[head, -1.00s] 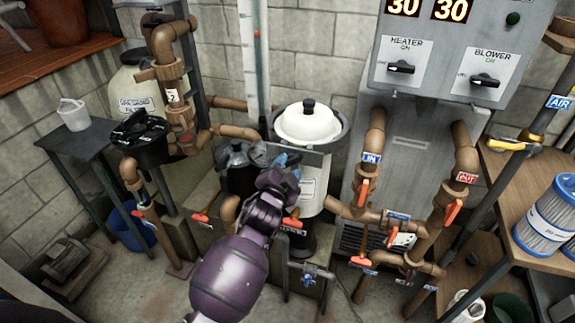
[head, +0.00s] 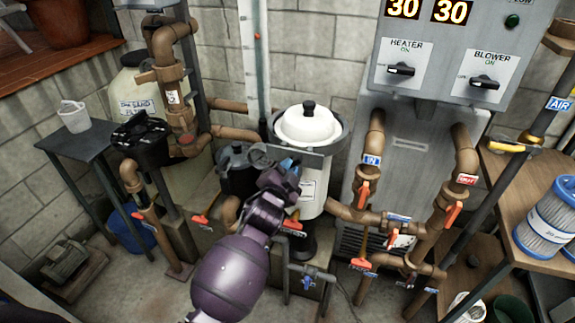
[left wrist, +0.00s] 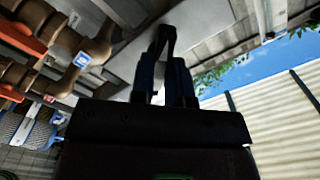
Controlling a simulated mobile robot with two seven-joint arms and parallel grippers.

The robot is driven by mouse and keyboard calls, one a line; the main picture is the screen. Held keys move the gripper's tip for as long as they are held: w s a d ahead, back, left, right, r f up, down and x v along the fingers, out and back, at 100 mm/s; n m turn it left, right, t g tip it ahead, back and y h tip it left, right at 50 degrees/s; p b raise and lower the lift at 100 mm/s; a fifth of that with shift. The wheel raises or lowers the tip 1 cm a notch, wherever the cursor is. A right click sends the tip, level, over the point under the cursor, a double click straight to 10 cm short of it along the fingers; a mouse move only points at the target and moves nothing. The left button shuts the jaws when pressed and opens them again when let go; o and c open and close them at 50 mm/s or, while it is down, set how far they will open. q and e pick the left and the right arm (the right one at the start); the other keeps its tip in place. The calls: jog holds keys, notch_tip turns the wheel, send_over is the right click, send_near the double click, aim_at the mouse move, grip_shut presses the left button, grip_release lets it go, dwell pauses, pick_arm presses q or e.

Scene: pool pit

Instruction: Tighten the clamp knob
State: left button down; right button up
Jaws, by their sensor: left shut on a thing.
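My left gripper (head: 288,163) reaches in from below, in front of the white filter tank (head: 312,190) with its domed white lid (head: 307,123). In the left wrist view my two dark blue fingers (left wrist: 163,82) are shut on a dark, narrow piece (left wrist: 164,42), which looks like the clamp knob. In the head view the gripper hides most of the knob, so its shape and how tight it sits cannot be told. A dark rim (head: 340,136) runs around the tank's top below the lid.
A black pump lid (head: 235,158) is just left of my gripper. Brown pipes with orange-handled valves (head: 361,193) stand to the right, below the grey heater and blower panel (head: 440,50). A shelf with blue-and-white filter cartridges (head: 552,218) is at far right.

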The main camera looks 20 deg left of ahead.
pick_arm(q)
jog(key=shift+m+p, duration=3.25)
jog(key=shift+m, duration=10.15)
pick_arm(e)
jog(key=shift+s+d+r, duration=0.1)
jog(key=shift+s+r, duration=0.2)
jog(key=shift+r, duration=0.4)
jog(key=shift+s+a+r, duration=0.1)
jog(key=shift+s+r, duration=0.25)
jog(key=shift+r, duration=0.35)
jog(key=shift+s+d+r, duration=0.1)
jog(key=shift+s+r, duration=0.2)
jog(key=shift+r, duration=0.4)
pick_arm(q)
jog(key=c, duration=1)
grip_release()
